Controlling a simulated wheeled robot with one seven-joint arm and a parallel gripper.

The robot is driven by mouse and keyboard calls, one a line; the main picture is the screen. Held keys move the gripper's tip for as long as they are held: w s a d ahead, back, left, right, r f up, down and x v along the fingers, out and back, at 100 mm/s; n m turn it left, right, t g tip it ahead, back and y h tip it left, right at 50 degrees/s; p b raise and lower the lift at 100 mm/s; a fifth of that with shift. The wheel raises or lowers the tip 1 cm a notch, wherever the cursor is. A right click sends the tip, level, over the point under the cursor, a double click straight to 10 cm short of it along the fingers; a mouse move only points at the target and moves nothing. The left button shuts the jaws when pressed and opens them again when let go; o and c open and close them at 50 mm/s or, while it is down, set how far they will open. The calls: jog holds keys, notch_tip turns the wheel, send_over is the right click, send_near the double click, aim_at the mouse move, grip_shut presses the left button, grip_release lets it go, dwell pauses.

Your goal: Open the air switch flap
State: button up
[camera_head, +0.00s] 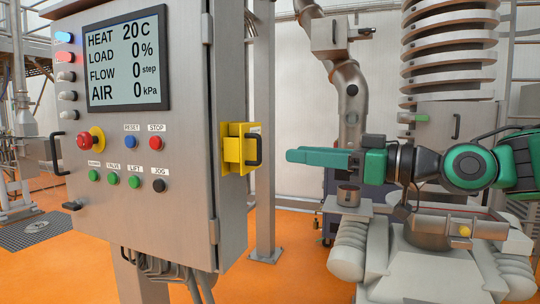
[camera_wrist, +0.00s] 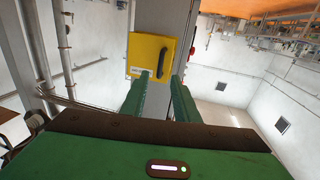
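The air switch is a yellow box (camera_head: 233,150) on the right side wall of the grey control cabinet. Its yellow flap (camera_wrist: 146,50) faces my gripper in the wrist view and appears closed. A black handle (camera_head: 254,150) stands out from the flap; it also shows in the wrist view (camera_wrist: 161,58), upright near the flap's right edge. My gripper (camera_head: 293,156) has green fingers and points left at the handle, with a small gap before it. In the wrist view my gripper (camera_wrist: 160,77) is open and empty, its fingers apart below the handle.
The cabinet (camera_head: 228,60) carries a display (camera_head: 127,58) and several buttons; a red emergency knob (camera_head: 84,141) is on its front. A grey post (camera_head: 265,200) stands behind the yellow box. Grey machinery (camera_head: 430,260) lies below my arm. Orange floor (camera_head: 295,270) is between.

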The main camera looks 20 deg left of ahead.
send_near(252, 147)
jog(key=a, duration=0.2)
jog(key=s+a, duration=0.1)
jog(key=a, duration=0.1)
jog(key=shift+a+f, duration=0.1)
jog(key=shift+a, duration=0.3)
grip_shut()
dwell(1.1)
